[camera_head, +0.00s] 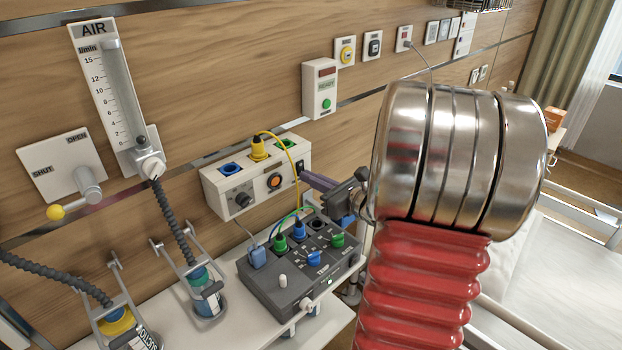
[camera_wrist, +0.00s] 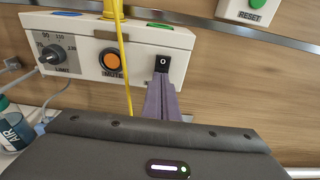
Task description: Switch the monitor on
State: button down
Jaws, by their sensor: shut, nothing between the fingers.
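The white wall unit (camera_head: 228,196), which looks like the monitor, has an orange MUTE button (camera_wrist: 112,62), a LIMIT knob (camera_wrist: 51,54) and a black rocker switch (camera_wrist: 162,62) at its right end. An "O" shows on the switch's upper part; its lower part is hidden behind my fingertips. My gripper (camera_wrist: 161,80) has its purple-grey fingers together and empty, with the tips at the lower part of the switch. I cannot tell whether they touch it. In the head view my gripper (camera_head: 308,180) reaches the unit's right end from the right.
A yellow plug (camera_head: 259,149) with a yellow cable stands on the unit, the cable hanging in front. Below is a grey control box (camera_head: 262,284) with plugs on a white shelf (camera_head: 166,262). A RESET box (camera_head: 320,72) is on the wall above. Hoses and flasks are at left.

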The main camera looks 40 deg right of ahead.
dwell(0.3)
jog(key=shift+w, duration=0.2)
jog(key=shift+s, duration=0.1)
jog(key=s+f, duration=0.2)
jog(key=s, duration=1.1)
jog(key=shift+s+d, duration=0.2)
jog(key=shift+s, duration=0.2)
